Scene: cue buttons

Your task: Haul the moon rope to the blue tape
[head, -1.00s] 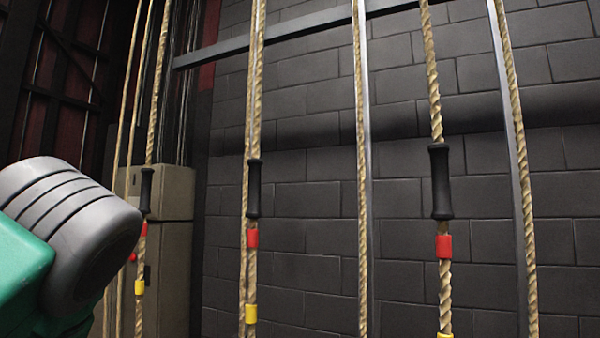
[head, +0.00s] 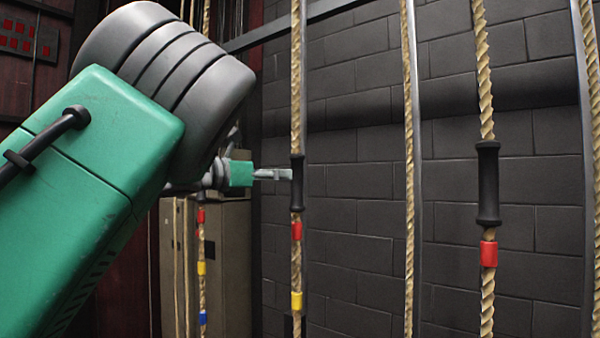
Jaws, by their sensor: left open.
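Several tan ropes hang in front of me; no moon mark shows, so I cannot tell which is the moon rope. The middle-left rope has a black handle (head: 297,183), with red tape (head: 296,230) and yellow tape (head: 296,300) below it. Blue tape (head: 203,317) shows on the rope further left, below red and yellow bands. My left gripper (head: 284,174) is open, its fingertips at the middle-left rope's black handle. I cannot tell whether they touch it or go around it. My right gripper is not in view.
Another rope with a black handle (head: 488,184) and red tape (head: 488,253) hangs at right. A plain rope (head: 409,200) hangs between, beside a metal upright. A dark block wall (head: 360,265) stands behind, and a beige cabinet (head: 232,270) at left.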

